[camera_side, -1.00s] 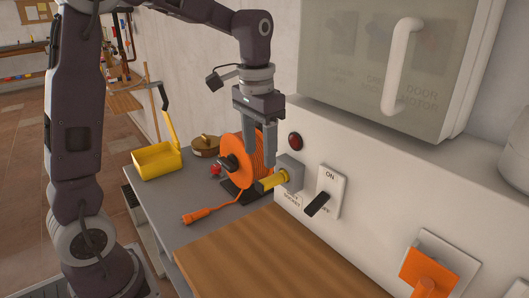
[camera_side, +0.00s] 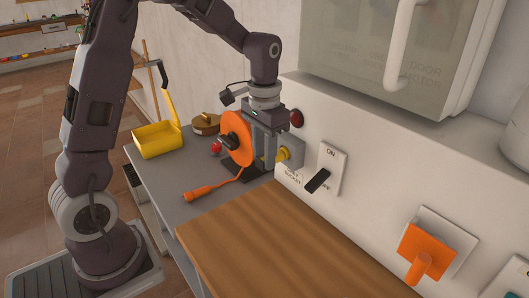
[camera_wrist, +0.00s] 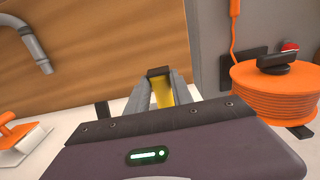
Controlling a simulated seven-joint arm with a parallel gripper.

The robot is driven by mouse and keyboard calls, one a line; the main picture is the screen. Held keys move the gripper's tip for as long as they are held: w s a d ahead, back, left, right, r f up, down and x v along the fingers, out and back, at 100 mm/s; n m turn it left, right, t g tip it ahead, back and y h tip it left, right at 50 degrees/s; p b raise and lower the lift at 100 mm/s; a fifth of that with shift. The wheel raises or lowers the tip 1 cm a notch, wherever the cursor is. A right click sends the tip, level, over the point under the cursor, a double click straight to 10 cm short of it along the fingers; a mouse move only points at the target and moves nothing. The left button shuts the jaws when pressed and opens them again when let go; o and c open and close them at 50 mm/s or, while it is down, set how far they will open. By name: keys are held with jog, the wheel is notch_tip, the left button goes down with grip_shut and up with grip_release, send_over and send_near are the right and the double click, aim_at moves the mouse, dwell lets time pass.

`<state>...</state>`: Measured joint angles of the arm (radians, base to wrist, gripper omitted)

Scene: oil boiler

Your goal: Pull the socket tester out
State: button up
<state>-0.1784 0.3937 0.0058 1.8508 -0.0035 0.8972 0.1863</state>
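The yellow tester (camera_side: 283,154) sticks out of a grey socket box (camera_side: 297,152) on the white wall panel. My gripper (camera_side: 264,160) is lowered at the tester, fingers pointing down, one on each side of it. In the wrist view the tester (camera_wrist: 164,92) shows as a yellow strip between my fingertips, with little or no gap. I cannot tell whether the fingers press on it. My fingers hide part of the tester in the side view.
An orange cable reel (camera_side: 236,138) stands close behind my gripper. The wooden board (camera_side: 280,245) in front is clear.

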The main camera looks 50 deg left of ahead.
grip_shut()
jog(key=shift+s, duration=2.6)
